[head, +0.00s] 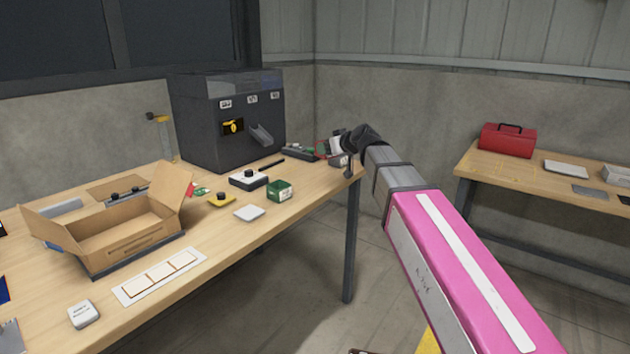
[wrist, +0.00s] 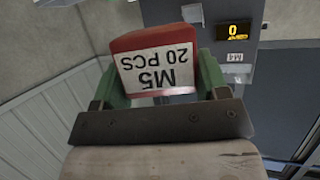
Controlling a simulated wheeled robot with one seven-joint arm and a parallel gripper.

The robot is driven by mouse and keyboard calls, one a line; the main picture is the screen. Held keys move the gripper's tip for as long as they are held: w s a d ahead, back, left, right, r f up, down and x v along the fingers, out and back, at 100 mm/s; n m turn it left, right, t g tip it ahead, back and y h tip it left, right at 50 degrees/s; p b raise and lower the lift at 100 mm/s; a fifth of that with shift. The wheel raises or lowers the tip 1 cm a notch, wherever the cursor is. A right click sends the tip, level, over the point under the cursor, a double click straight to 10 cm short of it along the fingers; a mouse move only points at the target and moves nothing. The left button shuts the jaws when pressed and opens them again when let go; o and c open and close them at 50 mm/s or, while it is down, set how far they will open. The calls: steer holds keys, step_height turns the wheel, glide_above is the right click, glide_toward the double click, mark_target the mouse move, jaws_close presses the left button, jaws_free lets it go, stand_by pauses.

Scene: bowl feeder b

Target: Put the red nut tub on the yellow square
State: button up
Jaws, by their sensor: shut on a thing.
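The red nut tub (wrist: 155,42) is between the green fingers of my gripper (wrist: 163,76) in the wrist view. Its white label reads "M5 20 PCS" upside down. My gripper is shut on it, with a finger on each side. In the head view my arm reaches over the right end of the long bench, and the gripper and tub there are too small and covered to make out clearly. I cannot make out a yellow square for certain; faint yellowish lines show on the right-hand bench.
The long bench (head: 232,228) holds a dark feeder machine (head: 215,125), an open cardboard box (head: 115,240), a green tub (head: 280,191) and a white card strip (head: 158,276). A second bench (head: 520,174) at right carries a red toolbox (head: 508,141). Open floor lies between the benches.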

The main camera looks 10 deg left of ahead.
steer(key=s+a+n+g+y, duration=0.1)
steer(key=s+a+n+g, duration=0.1)
steer(key=s+a, duration=0.4)
steer(key=a, duration=0.3)
steer(key=shift+a+f+n+g+y, duration=0.15)
steer(key=shift+a+n+g+y, duration=0.15)
steer(key=shift+n+g+y, duration=0.1)
steer(key=w+d+f, duration=0.1)
steer(key=w+f, duration=0.1)
steer(key=w, duration=0.1)
steer(key=w+d+f, duration=0.2)
steer(key=w, duration=0.2)
steer(key=w+d+f, duration=0.1)
steer(key=w+f, duration=0.2)
steer(key=shift+w+d, duration=0.2)
steer(key=shift+w, duration=0.15)
steer(key=shift+f, duration=1.8)
steer(key=shift+f, duration=0.15)
steer(key=o, duration=0.9)
